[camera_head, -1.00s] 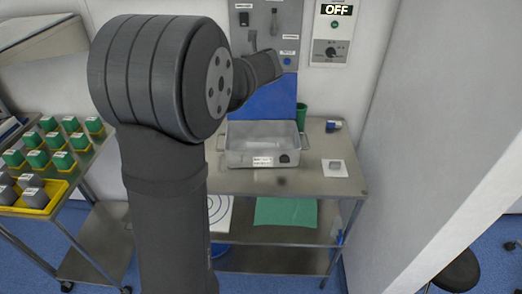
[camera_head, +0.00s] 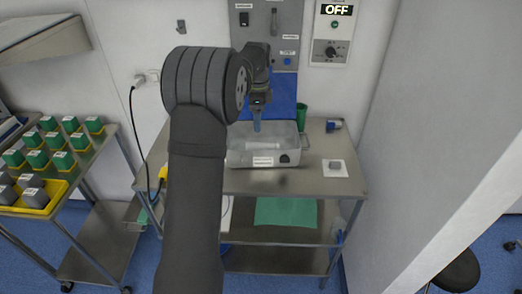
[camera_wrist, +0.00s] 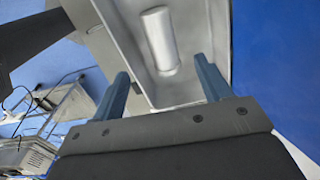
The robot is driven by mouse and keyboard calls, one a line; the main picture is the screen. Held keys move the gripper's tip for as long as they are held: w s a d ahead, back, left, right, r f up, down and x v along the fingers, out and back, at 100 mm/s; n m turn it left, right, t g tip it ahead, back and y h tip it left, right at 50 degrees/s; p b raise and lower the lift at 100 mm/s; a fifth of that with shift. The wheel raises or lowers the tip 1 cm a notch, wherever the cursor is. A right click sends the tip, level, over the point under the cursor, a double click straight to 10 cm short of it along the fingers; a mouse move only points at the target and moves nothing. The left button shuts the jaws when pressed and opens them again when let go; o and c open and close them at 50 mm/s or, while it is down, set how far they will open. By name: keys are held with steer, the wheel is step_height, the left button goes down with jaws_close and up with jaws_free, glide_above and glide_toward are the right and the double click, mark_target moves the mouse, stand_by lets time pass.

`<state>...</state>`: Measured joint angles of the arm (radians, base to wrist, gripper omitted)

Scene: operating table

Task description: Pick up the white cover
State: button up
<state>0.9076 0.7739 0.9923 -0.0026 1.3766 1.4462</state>
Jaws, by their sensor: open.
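My gripper (camera_head: 257,124) hangs above the back of a grey metal tray (camera_head: 235,159) on the steel table. It is open, and its two blue fingers are apart with nothing between them in the wrist view (camera_wrist: 162,68). A white, roughly cylindrical object (camera_head: 262,131) lies inside the tray; it may be the white cover, but I cannot tell for sure. The wrist view shows this white object (camera_wrist: 160,40) beyond the fingertips, not touching them. My forearm hides part of the table's left side.
A green cup (camera_head: 301,116) stands behind the tray. A white square (camera_head: 335,168) with a small grey object on it lies at the right. A blue panel (camera_head: 283,91) rises behind.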

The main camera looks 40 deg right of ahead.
mark_target(259, 144)
step_height(259, 144, down, 14)
steer(key=shift+s, duration=0.1)
steer(key=c, duration=1.1)
